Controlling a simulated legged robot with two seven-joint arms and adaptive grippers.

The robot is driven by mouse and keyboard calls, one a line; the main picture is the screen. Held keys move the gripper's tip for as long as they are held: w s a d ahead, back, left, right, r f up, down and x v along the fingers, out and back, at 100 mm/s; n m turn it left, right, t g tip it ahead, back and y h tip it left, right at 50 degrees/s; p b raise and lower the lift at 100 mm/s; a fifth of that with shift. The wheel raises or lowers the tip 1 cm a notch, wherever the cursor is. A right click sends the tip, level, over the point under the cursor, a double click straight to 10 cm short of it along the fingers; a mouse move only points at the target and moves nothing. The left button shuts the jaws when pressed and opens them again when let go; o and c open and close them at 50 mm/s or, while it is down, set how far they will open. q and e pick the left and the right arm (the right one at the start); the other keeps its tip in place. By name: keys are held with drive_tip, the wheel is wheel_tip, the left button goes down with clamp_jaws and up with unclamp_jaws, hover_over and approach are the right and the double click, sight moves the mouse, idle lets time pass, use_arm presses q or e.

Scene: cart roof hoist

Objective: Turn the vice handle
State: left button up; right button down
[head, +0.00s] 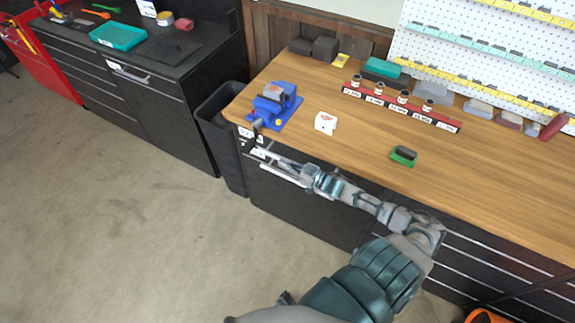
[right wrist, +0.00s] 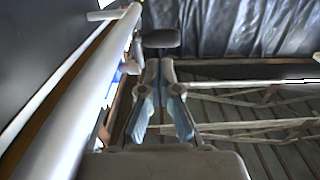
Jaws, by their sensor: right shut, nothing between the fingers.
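The blue vice (head: 275,103) sits on the front left corner of the wooden bench. Its handle (head: 257,125) is a small dark part at the vice's front, near the bench edge; its exact angle is too small to tell. My right gripper (head: 265,153) is just below and in front of the handle, by the bench front, and looks apart from it. In the right wrist view its fingers (right wrist: 158,66) are shut and empty. A dark rounded end (right wrist: 160,38) shows just beyond the fingertips; I cannot tell whether it is the handle. My left gripper is not in view.
Drawer pulls (head: 283,176) stick out under the wooden bench (head: 340,155), close below my right forearm. A black bin (head: 222,125) stands left of the bench. A white card-like item (head: 325,122) and a green-based block (head: 403,155) lie on the top. Floor at left is clear.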

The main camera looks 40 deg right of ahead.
drive_tip(key=s+a+f+m+t+h+b, duration=0.1)
drive_tip(key=s+a+m+h+b, duration=0.2)
drive_tip(key=m+h, duration=0.75)
drive_tip(key=a+f+m+t+h+b, duration=0.15)
drive_tip(key=a+m+h, duration=0.35)
drive_tip(key=m, duration=1.3)
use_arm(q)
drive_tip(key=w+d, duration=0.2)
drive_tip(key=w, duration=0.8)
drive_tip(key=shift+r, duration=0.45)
use_arm(e)
drive_tip(key=w+d+r, duration=0.1)
drive_tip(key=w+r, duration=0.2)
drive_tip(key=w, duration=0.9)
drive_tip(key=shift+w+d+g+y, duration=0.2)
drive_tip(key=shift+d+g+y, duration=0.15)
drive_tip(key=shift+g+y, duration=0.1)
drive_tip(key=shift+r+m, duration=0.1)
drive_tip(key=shift+m, duration=0.15)
use_arm(q)
drive_tip(key=shift+b, duration=0.35)
